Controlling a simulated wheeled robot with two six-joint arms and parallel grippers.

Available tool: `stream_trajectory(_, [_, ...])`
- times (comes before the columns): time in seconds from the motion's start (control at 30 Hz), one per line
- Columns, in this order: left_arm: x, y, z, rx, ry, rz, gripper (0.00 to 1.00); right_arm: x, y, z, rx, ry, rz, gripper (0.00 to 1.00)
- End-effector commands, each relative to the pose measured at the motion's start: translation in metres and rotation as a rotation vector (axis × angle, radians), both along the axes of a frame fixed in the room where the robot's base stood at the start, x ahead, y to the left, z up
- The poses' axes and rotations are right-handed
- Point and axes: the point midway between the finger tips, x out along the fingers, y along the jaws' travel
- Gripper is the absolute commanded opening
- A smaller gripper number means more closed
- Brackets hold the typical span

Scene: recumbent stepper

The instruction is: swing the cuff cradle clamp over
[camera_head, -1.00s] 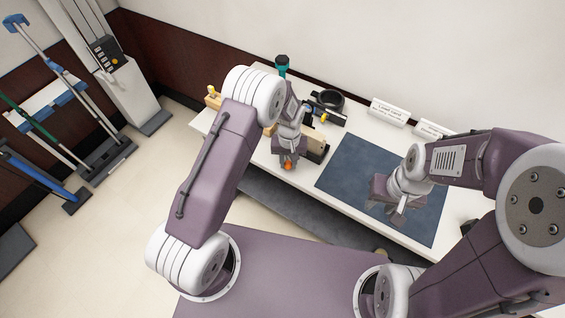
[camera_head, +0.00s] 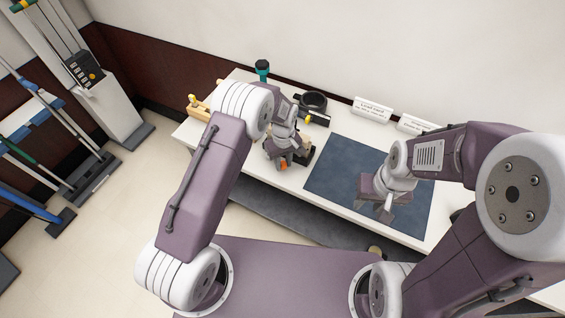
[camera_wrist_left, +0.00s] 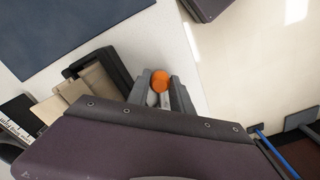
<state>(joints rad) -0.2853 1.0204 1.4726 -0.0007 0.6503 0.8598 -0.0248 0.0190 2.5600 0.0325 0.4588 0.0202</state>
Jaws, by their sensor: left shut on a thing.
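The cuff cradle clamp has an orange knob (camera_head: 283,165) on its lever, low at the front of the white table. In the left wrist view the orange knob (camera_wrist_left: 160,81) stands between the two grey fingers of my left gripper (camera_wrist_left: 162,98), which is shut on the lever. In the head view my left gripper (camera_head: 280,158) partly hides the clamp. The dark cradle block (camera_head: 306,156) with a beige part lies just right of it; it also shows in the left wrist view (camera_wrist_left: 112,68). My right gripper (camera_head: 375,208) looks open and empty above the blue mat.
The blue mat (camera_head: 345,168) covers the table's middle. White signs (camera_head: 372,109) line the back. Stands with poles (camera_head: 93,172) are on the floor at left.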

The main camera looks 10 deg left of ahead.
Motion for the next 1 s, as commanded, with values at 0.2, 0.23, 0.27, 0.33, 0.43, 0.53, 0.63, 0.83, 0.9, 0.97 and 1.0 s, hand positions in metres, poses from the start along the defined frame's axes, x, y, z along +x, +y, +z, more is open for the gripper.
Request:
stream_trajectory(0.2, [0.004, -0.001, 0.003, -0.004, -0.013, 0.002, 0.0, 0.0, 0.0, 0.001, 0.0, 0.0, 0.0, 0.36])
stream_trajectory(0.23, [0.004, -0.001, 0.003, -0.004, -0.014, 0.002, 0.0, 0.0, 0.0, 0.001, 0.0, 0.0, 0.0, 0.36])
stream_trajectory(0.27, [0.004, -0.001, 0.003, -0.004, -0.014, 0.002, 0.0, 0.0, 0.0, 0.001, 0.0, 0.0, 0.0, 0.36])
stream_trajectory(0.33, [0.004, -0.001, 0.003, -0.004, -0.012, 0.002, 0.46, 0.0, 0.0, 0.001, 0.0, 0.0, 0.0, 0.36])
stream_trajectory(0.43, [0.003, -0.001, 0.002, -0.003, -0.009, 0.001, 0.49, 0.0, 0.0, 0.001, 0.0, 0.0, 0.0, 0.36])
stream_trajectory(0.53, [0.002, -0.001, 0.002, -0.002, -0.006, 0.001, 0.49, 0.0, 0.0, 0.0, 0.0, 0.0, 0.0, 0.36])
stream_trajectory(0.63, [0.002, 0.0, 0.002, -0.002, -0.005, 0.001, 0.49, 0.0, 0.0, 0.0, 0.0, 0.0, 0.0, 0.36])
stream_trajectory(0.83, [0.003, -0.001, 0.031, -0.003, -0.01, 0.001, 0.49, 0.0, 0.0, -0.005, 0.0, 0.0, 0.0, 0.36])
stream_trajectory(0.9, [0.003, -0.001, 0.047, -0.003, -0.01, 0.001, 0.49, 0.0, 0.0, -0.007, 0.0, 0.0, 0.0, 0.36])
stream_trajectory(0.97, [0.003, -0.001, 0.06, -0.004, -0.011, 0.001, 0.49, 0.0, 0.0, -0.008, 0.0, 0.0, 0.0, 0.36])
stream_trajectory(1.0, [0.003, -0.001, 0.068, -0.003, -0.01, 0.001, 0.49, 0.0, 0.0, -0.008, 0.0, 0.0, 0.0, 0.36])
